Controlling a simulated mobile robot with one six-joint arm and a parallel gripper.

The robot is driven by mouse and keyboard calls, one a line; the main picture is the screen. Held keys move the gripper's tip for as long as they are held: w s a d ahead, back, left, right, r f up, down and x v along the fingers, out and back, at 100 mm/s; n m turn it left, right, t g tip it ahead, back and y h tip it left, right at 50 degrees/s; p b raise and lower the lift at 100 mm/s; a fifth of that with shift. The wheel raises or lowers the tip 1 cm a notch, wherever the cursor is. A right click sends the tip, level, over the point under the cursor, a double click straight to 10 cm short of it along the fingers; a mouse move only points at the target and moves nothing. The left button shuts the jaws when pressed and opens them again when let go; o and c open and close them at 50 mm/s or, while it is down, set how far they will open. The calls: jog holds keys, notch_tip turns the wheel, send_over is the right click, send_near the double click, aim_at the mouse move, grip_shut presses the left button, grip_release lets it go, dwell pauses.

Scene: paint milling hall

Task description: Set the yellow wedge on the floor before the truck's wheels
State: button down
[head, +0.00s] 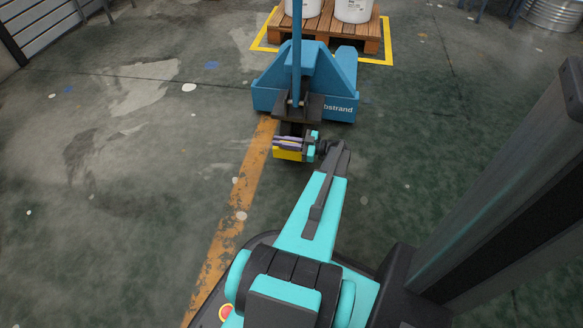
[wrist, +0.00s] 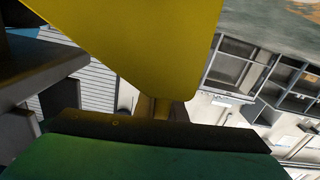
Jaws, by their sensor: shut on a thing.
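The blue pallet truck (head: 278,97) stands ahead of me with its upright handle toward me. My gripper (head: 296,143) is shut on the yellow wedge (head: 287,155), just on the near side of the truck's black steering part (head: 299,109). The truck's wheels are mostly hidden behind my gripper and the wedge. In the wrist view the wedge (wrist: 150,40) fills the top middle, with a dark jaw pad (wrist: 150,130) below it. I cannot tell how far the wedge is above the floor.
A wooden pallet (head: 340,36) with white buckets (head: 353,10) stands behind the truck inside a yellow floor outline. A worn orange line (head: 243,190) runs along the floor toward the truck. The floor to the left is clear. A metal drum (head: 553,14) is at the far right.

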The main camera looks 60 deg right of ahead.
jog(key=w+a+r+n+g+y, duration=0.2)
jog(key=w+a+r, duration=0.7)
jog(key=w+a, duration=0.25)
jog(key=w+a+r+n+g+y, duration=0.1)
jog(key=w+a+r+n+y, duration=0.15)
jog(key=w+a+r, duration=0.95)
jog(key=a+r+n+g+y, duration=0.1)
jog(key=a+r, duration=0.3)
jog(key=a, duration=0.7)
jog(key=w+a+r+n+g+y, duration=0.1)
jog(key=a+r, duration=0.4)
jog(key=a, duration=0.7)
jog(key=w+a+r+n+g+y, duration=0.1)
jog(key=a+r, duration=0.4)
jog(key=a, duration=0.7)
jog(key=shift+w+r+g+y, duration=0.15)
jog(key=shift+r+g+y, duration=0.15)
jog(key=shift+y, duration=0.45)
jog(key=shift+a, duration=0.1)
